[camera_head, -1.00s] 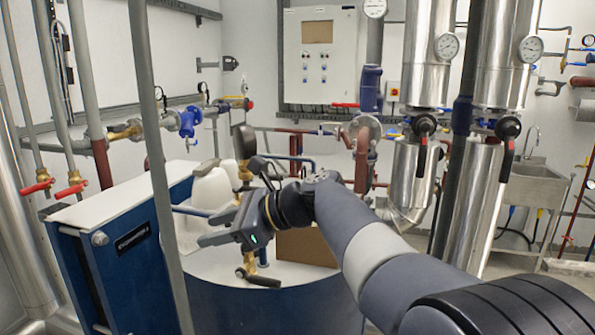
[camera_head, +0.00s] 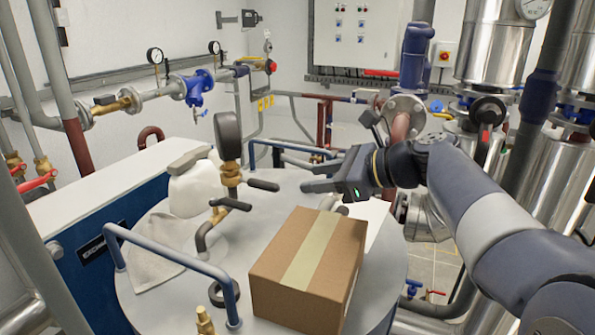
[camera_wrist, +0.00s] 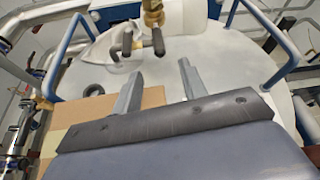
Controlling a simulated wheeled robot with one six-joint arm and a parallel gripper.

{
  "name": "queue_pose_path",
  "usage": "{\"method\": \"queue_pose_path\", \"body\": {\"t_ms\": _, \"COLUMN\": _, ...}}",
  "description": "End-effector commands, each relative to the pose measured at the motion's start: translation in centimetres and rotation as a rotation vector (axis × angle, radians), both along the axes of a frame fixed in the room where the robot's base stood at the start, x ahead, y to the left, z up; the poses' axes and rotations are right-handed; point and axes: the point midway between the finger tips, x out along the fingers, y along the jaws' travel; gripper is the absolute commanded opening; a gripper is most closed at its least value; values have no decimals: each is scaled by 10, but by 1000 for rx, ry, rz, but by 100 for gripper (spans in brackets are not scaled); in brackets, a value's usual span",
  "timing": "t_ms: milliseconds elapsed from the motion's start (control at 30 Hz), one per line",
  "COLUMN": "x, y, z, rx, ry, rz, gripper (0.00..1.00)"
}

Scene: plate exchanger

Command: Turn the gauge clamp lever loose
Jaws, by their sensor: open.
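The gauge (camera_head: 228,135), seen from its dark side, stands upright on a brass fitting (camera_head: 230,178) above the round white tank top. Two dark-handled levers stick out from this fitting: an upper one (camera_head: 263,185) pointing right and a lower one (camera_head: 231,203). I cannot tell which is the clamp lever. In the wrist view the dark handles (camera_wrist: 158,41) show just beyond my fingertips, below the brass. My gripper (camera_head: 308,178) is to the right of the levers, pointing left at them, apart from them. Its two fingers (camera_wrist: 160,69) are spread, with nothing between them.
A cardboard box (camera_head: 305,268) sits on the tank top (camera_head: 185,300), below and in front of my gripper. Blue rails (camera_head: 170,252) edge the tank. A black ring (camera_head: 221,287) lies nearby.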

Motion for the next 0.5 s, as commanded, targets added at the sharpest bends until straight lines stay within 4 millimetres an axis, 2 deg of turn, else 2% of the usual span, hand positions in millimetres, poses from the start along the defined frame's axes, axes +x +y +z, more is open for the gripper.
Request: {"method": "queue_pose_path", "body": {"t_ms": 500, "x": 31, "y": 73, "z": -31, "rx": 1, "ry": 3, "rz": 3, "gripper": 41}}
